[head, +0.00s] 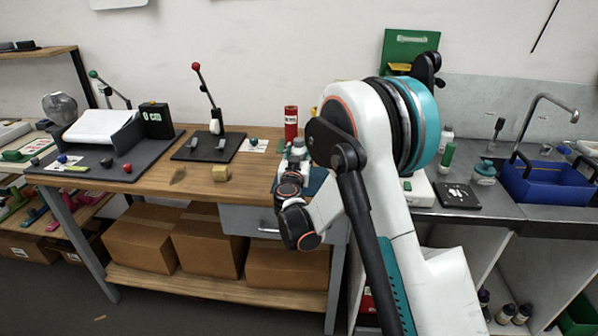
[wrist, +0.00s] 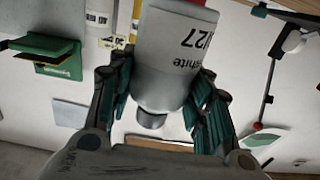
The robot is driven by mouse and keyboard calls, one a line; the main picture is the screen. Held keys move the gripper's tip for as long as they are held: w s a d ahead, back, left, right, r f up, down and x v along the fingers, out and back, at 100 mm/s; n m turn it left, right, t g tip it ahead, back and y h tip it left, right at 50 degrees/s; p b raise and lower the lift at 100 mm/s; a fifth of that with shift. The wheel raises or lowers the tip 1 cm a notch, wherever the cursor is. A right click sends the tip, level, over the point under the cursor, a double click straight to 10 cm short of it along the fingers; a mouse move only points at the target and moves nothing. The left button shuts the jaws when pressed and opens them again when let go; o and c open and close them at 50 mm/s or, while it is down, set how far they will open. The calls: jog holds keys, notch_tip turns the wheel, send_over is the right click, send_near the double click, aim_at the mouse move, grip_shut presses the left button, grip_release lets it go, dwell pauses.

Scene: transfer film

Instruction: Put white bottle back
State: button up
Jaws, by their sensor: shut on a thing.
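The white bottle (wrist: 172,55) fills the upper middle of the wrist view. Its label reads "white" and "127" upside down, and its narrow grey end points towards my palm. My gripper (wrist: 165,85) is shut on it, with a green-padded finger on each side. In the head view my gripper (head: 296,162) is over the right part of the wooden workbench, small and partly hidden among my own wrist links. I cannot make out the bottle clearly there.
A blue basin (head: 548,181) and a white-and-teal jar (head: 484,172) are at the right.

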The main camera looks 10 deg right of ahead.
jog(key=shift+f+b, duration=0.75)
jog(key=shift+f, duration=1.65)
jog(key=shift+f, duration=0.2)
jog(key=o, duration=1.3)
jog(key=shift+r, duration=0.1)
